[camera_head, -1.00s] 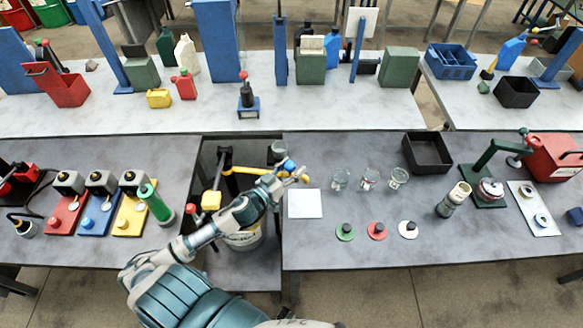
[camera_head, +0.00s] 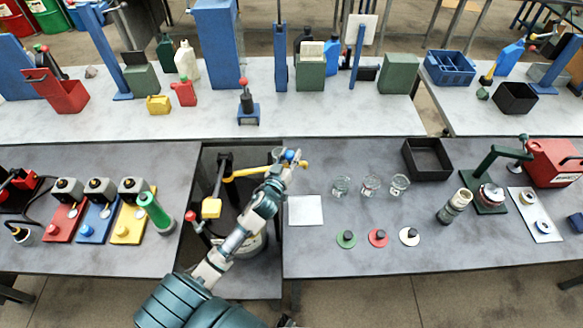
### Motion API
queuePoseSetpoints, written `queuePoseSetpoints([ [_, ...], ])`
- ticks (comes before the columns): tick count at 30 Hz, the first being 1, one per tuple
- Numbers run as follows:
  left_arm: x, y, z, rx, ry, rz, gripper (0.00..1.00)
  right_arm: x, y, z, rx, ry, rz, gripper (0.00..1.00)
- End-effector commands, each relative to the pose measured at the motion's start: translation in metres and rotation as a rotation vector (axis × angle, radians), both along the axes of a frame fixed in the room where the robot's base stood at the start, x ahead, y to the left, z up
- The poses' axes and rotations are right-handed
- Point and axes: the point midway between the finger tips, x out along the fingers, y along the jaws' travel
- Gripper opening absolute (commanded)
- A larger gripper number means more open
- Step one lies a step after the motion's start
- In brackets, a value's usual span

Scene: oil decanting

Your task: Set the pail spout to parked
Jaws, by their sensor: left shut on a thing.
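The pail (camera_head: 252,246) stands in the dark recess between the two front benches, mostly hidden behind my left arm. Its yellow spout (camera_head: 245,172) runs right from a dark upright pump post (camera_head: 222,178), over the recess. My left gripper (camera_head: 291,160) is shut on the spout near its outer end, where a yellow tip shows just right of the fingers. The fingers hide part of the spout. A yellow block (camera_head: 211,208) and a red knob (camera_head: 190,216) show left of the pail. My right gripper is not in view.
A white square pad (camera_head: 306,210) lies just right of the recess, with several glass jars (camera_head: 370,186) beyond it. A black tray (camera_head: 427,158) stands farther right. A green bottle (camera_head: 155,212) stands by the recess's left edge.

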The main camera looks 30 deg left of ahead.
Motion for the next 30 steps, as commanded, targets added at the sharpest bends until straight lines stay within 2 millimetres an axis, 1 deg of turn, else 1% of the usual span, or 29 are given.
queuePoseSetpoints([
  [1,0.009,0.006,-0.002,-0.011,-0.006,0.046,0.00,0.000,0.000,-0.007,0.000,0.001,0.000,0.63],
  [3,0.019,0.016,-0.003,-0.011,-0.006,0.112,0.00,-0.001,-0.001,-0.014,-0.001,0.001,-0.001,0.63],
  [9,0.043,0.049,-0.006,-0.008,-0.003,0.296,0.00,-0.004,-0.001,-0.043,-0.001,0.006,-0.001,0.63],
  [18,0.058,0.082,-0.005,-0.001,-0.002,0.459,0.00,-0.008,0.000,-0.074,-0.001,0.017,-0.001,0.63],
  [21,0.061,0.090,-0.004,-0.002,-0.002,0.500,0.00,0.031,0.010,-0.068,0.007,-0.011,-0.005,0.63],
  [24,0.064,0.098,-0.004,0.001,0.000,0.535,0.00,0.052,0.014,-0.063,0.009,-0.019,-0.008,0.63],
  [30,0.066,0.108,-0.001,0.001,-0.002,0.583,0.00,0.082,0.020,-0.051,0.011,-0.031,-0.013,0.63],
])
